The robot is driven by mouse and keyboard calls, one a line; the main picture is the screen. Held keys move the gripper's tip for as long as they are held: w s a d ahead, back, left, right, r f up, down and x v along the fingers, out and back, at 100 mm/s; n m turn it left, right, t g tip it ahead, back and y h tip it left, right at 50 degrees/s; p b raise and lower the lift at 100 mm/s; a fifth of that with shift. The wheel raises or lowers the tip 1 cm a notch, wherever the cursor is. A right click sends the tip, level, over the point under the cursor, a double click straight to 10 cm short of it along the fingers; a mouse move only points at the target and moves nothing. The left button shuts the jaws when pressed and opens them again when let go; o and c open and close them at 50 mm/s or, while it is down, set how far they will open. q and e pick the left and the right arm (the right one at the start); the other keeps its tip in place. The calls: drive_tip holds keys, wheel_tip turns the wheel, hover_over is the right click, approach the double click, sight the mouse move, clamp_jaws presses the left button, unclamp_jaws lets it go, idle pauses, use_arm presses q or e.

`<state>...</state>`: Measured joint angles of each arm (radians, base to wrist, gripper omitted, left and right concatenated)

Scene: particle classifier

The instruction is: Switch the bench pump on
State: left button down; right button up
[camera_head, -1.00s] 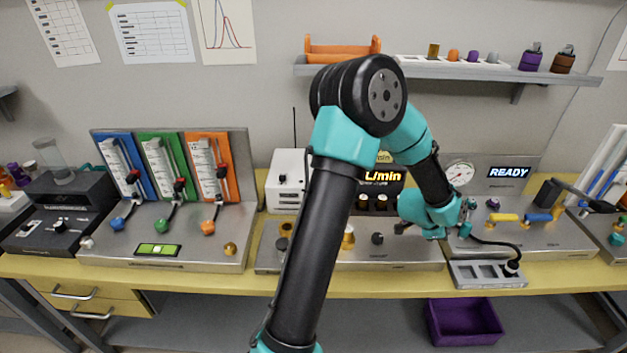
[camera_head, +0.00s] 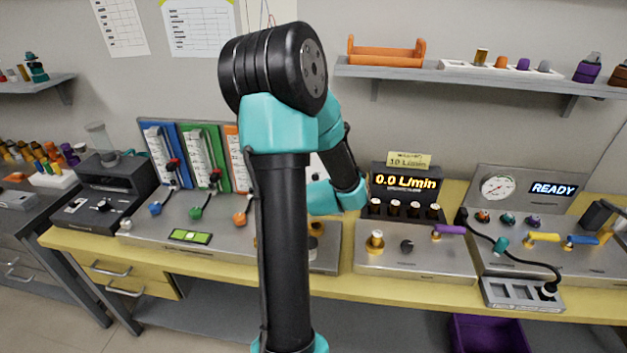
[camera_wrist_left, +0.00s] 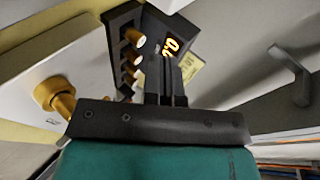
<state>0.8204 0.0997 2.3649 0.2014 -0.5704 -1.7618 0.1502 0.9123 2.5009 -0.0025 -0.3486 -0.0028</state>
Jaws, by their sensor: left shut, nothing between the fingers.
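A white box (camera_head: 317,172), which may be the bench pump, stands at the back of the bench. My left arm covers most of it, and its switch is not clear. My left gripper is hidden behind my own upper arm in the head view. In the left wrist view, the left gripper (camera_wrist_left: 166,96) is shut and empty, its dark fingers close together. Beyond it are the flow meter's display (camera_wrist_left: 172,47) and a row of brass-and-white knobs (camera_wrist_left: 135,38). I cannot tell whether the fingers touch anything. My right gripper is in neither view.
The flow meter (camera_head: 406,182) reads 0.0 L/min, right of my arm. A steel panel (camera_head: 415,262) with a brass fitting, black knob and purple lever lies before it. Coloured valve boards (camera_head: 204,150) stand left. The gauge station (camera_head: 497,188) reads READY at right.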

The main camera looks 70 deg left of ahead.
use_arm(q)
drive_tip(key=s+a+r+g+y, duration=0.1)
drive_tip(key=s+a+r+y, duration=0.1)
drive_tip(key=s, duration=0.7)
drive_tip(key=shift+s+a+n+g, duration=0.3)
drive_tip(key=shift+g, duration=0.1)
drive_tip(key=shift+w, duration=0.1)
drive_tip(key=shift+w+a+r+x, duration=0.1)
drive_tip(key=shift+a+r+x, duration=0.2)
drive_tip(key=shift+x, duration=1.9)
drive_tip(key=shift+w+a+r+x, duration=0.1)
drive_tip(key=shift+r+x, duration=0.3)
drive_tip(key=shift+x, duration=1.8)
drive_tip(key=shift+w+a+r+x, duration=0.1)
drive_tip(key=shift+a+r+x, duration=0.2)
drive_tip(key=shift+x, duration=1.9)
